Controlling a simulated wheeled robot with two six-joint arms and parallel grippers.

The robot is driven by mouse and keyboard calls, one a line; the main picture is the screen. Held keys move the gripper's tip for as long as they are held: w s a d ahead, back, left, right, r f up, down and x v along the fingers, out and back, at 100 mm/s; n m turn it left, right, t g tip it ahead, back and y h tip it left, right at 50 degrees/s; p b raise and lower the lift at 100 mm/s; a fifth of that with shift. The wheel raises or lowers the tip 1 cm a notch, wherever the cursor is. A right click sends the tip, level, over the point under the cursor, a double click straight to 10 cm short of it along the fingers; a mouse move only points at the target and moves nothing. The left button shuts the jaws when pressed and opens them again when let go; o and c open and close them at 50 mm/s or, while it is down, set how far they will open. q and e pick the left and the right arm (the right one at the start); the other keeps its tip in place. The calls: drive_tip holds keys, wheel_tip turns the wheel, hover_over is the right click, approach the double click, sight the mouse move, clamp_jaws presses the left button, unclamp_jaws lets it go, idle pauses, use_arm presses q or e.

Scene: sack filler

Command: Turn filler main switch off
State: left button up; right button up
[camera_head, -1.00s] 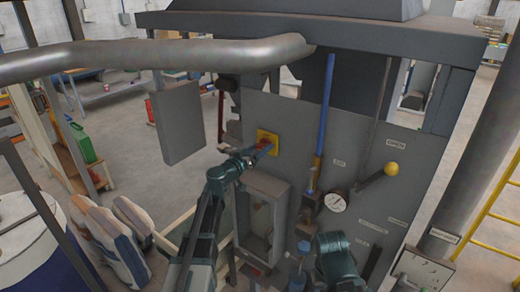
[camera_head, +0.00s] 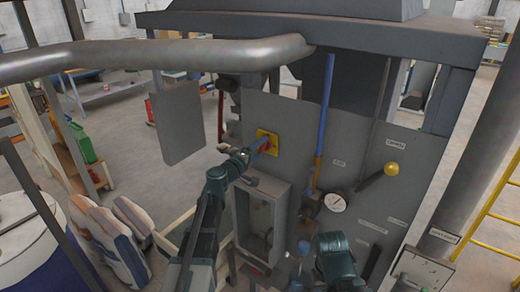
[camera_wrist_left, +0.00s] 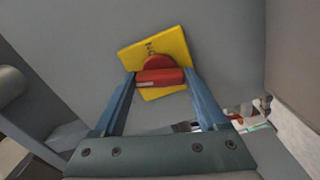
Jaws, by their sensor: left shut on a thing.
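The main switch is a red rotary handle (camera_wrist_left: 160,77) on a square yellow plate (camera_wrist_left: 165,45), mounted on the grey filler panel. In the head view the yellow plate (camera_head: 271,136) sits at the panel's upper left, with the red handle (camera_head: 271,146) partly hidden by my fingers. My left gripper (camera_wrist_left: 160,80) is shut on the red handle, one blue finger at each end. The plate looks tilted against the gripper in the wrist view. My left gripper (camera_head: 264,146) reaches up to it in the head view. My right arm is at the bottom; its gripper's jaws are unclear.
An open grey box (camera_head: 263,215) projects from the panel below the switch. A lever with a yellow ball (camera_head: 391,169) and a round gauge (camera_head: 335,202) are to the right. A hanging grey box (camera_head: 179,122) and a thick pipe (camera_head: 150,60) are near the left arm.

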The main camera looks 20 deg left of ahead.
use_arm(q)
drive_tip(key=shift+n, duration=1.6)
drive_tip(key=o, duration=1.3)
drive_tip(key=v, duration=1.4)
drive_tip(key=shift+w, duration=0.1)
